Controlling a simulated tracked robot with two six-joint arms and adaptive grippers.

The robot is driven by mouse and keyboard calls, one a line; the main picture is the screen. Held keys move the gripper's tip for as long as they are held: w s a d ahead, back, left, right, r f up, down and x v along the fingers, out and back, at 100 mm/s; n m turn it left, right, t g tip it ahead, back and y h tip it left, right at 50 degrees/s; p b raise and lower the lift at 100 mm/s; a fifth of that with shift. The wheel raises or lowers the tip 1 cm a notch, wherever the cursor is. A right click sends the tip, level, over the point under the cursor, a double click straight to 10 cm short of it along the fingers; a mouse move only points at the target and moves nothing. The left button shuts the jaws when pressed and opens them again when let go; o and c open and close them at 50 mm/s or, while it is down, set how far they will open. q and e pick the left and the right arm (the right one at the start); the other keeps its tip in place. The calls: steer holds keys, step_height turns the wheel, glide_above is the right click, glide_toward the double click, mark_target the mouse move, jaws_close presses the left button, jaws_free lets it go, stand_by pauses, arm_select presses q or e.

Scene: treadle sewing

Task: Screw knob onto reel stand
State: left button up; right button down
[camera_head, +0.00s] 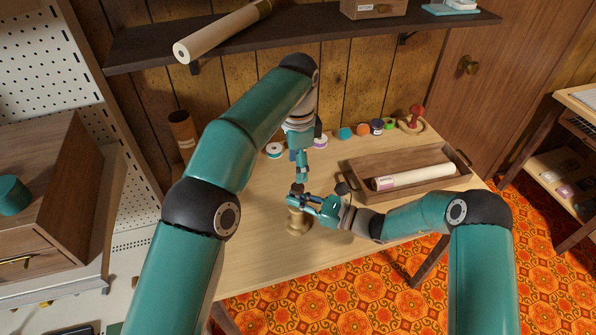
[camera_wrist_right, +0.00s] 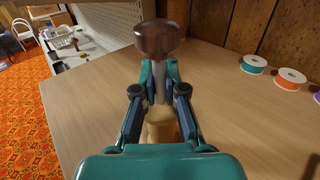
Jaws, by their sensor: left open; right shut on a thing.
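The tan wooden reel stand (camera_head: 298,224) stands upright on the table, partly covered by my right gripper in the head view. Its body (camera_wrist_right: 159,125) also shows low between my right fingers in the wrist view. The dark brown round knob (camera_wrist_right: 160,40) appears at the top of a grey upright rod (camera_wrist_right: 159,85); whether it is threaded on cannot be told. My right gripper (camera_head: 292,200) comes from the right and is shut on the reel stand around its upper part. My left gripper (camera_head: 299,178) points down just above the knob and is open. Whether it touches the knob is unclear.
Several thread spools (camera_head: 362,130) line the back of the table, beside a red-handled stamp (camera_head: 416,115). A wooden tray (camera_head: 357,172) with a pale roll (camera_head: 413,176) lies to the right. The table's left front area is clear. A dark shelf (camera_head: 340,30) hangs above.

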arm_select(q)
steer(key=shift+r, duration=0.1)
arm_select(e)
steer(key=c, duration=1.2)
jaws_free()
steer(key=shift+d, duration=0.15)
steer(key=v, duration=1.1)
steer(key=shift+s+d, duration=0.15)
steer(key=shift+d, duration=0.2)
